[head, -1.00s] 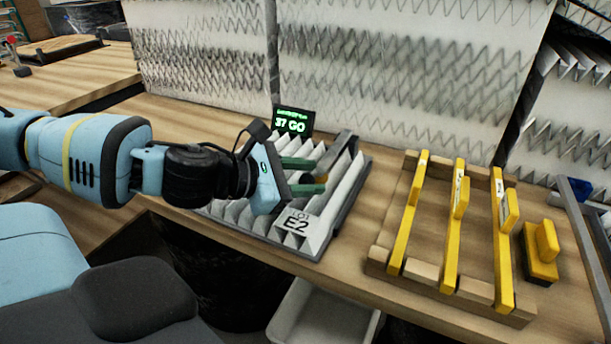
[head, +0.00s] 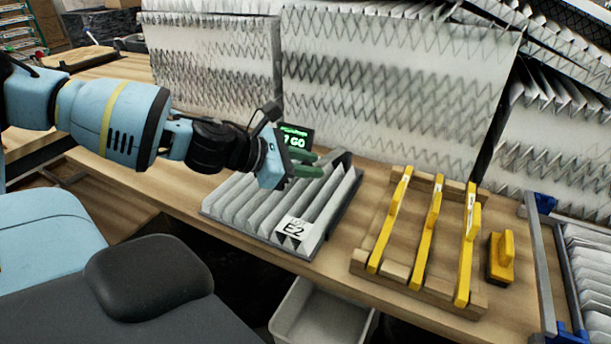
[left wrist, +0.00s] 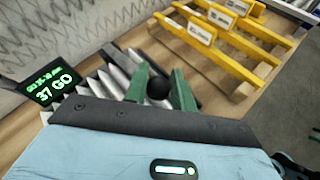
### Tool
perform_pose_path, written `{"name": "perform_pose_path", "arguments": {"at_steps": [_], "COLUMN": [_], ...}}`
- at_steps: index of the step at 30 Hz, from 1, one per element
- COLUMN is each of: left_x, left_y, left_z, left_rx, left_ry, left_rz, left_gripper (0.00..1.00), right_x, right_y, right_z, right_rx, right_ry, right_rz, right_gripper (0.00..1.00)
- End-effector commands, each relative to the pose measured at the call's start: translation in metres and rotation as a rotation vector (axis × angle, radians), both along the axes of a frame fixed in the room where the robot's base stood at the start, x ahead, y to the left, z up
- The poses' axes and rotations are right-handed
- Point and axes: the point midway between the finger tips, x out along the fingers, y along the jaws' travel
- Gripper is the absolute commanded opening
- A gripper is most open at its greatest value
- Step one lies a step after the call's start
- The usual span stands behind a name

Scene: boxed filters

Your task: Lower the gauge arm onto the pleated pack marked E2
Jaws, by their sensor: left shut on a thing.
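The pleated pack (head: 250,205) lies on the bench, its light grey pleats in a dark frame. Its white label (head: 293,229) reads E2 at the front corner. The grey gauge arm (head: 337,161) shows at the pack's far right end, partly hidden by my left gripper (head: 311,167). That gripper's green fingers are above the far part of the pack. In the left wrist view, a round black knob (left wrist: 158,88) sits between the green fingers (left wrist: 160,90), and the gripper is shut on it. Whether the gauge arm touches the pleats is hidden. My right gripper is not in view.
A wooden rack (head: 395,272) with yellow bars and a separate yellow block (head: 501,258) lie to the right. A pale bin (head: 325,315) is below the bench edge.

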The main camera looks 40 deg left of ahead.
Motion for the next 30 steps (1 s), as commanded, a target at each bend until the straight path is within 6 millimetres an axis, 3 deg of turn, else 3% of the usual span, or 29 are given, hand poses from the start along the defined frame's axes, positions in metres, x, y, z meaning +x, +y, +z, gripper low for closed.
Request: {"name": "perform_pose_path", "arguments": {"at_steps": [4,14,15,21,30], "left_x": [0.008,0.009,0.009,0.009,0.008], "left_y": [0.005,0.007,0.007,0.006,0.004], "left_z": [0.013,0.014,0.014,0.013,0.013], "left_rx": [0.011,0.012,0.013,0.011,0.008], "left_ry": [-0.014,-0.016,-0.015,-0.014,-0.011], "left_rz": [0.009,0.016,0.016,0.014,0.009], "left_gripper": [0.0,0.0,0.31,0.57,0.57], "right_x": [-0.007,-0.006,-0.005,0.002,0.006], "right_y": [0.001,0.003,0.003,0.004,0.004], "right_z": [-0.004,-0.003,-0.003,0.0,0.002], "right_rx": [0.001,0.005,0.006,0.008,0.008], "right_ry": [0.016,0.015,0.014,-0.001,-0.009], "right_rz": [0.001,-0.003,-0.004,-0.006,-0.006], "right_gripper": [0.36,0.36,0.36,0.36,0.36]}}
